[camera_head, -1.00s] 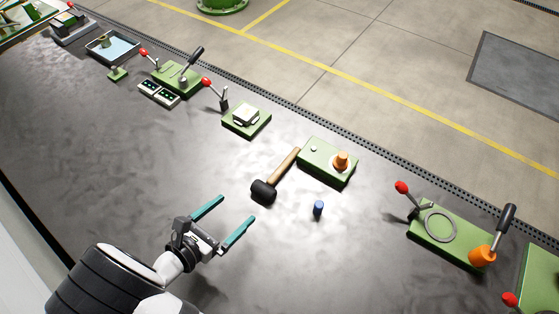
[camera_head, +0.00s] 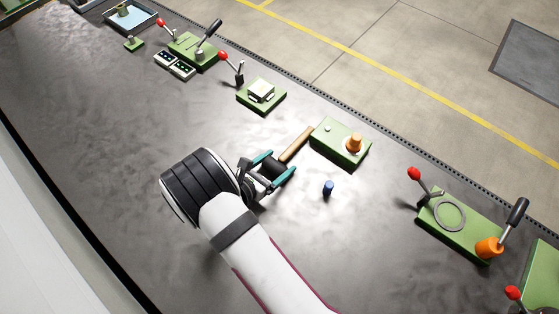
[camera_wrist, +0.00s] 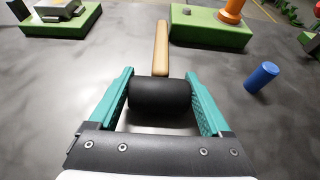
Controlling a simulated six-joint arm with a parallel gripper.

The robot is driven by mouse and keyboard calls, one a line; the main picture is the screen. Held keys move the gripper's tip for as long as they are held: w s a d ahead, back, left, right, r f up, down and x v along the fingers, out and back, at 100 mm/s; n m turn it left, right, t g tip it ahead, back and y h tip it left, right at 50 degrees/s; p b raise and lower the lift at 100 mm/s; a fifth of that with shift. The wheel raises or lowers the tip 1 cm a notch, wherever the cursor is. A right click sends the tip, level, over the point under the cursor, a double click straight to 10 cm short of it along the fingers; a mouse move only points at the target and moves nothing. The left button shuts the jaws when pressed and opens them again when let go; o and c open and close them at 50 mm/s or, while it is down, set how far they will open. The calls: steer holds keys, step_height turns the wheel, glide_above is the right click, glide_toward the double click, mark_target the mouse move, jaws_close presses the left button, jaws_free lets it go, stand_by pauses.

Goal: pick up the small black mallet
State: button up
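The mallet has a black cylindrical head (camera_wrist: 160,97) and a tan wooden handle (camera_wrist: 161,48). In the wrist view the head lies between the two teal fingers of my gripper (camera_wrist: 160,100), with a narrow gap visible at each side. The handle points away from me, toward the green block. In the head view the handle (camera_head: 296,145) shows clearly, and the mallet head (camera_head: 272,171) is partly hidden by my gripper (camera_head: 275,168). My gripper is open around the head. The mallet lies on the dark table.
A green block with an orange knob (camera_head: 342,143) is at the handle's end. A green fixture with a white block (camera_head: 261,95) is farther left. The table left of my gripper is clear.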

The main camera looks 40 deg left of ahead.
jaws_close()
step_height(320, 180, up, 4)
steer(key=shift+r, duration=0.15)
steer(key=w+d+r, duration=0.4)
steer(key=d+r, duration=0.2)
steer(key=d, duration=0.4)
glide_above(292, 147)
steer(key=shift+w+d+f, duration=0.2)
steer(key=shift+f, duration=0.35)
steer(key=shift+w+d+f, duration=0.15)
steer(key=shift+f, duration=0.35)
steer(key=f, duration=0.6)
steer(key=shift+a, duration=0.3)
steer(key=shift+f, duration=0.45)
steer(key=shift+f, duration=0.6)
steer(key=shift+o, duration=1.8)
jaws_free()
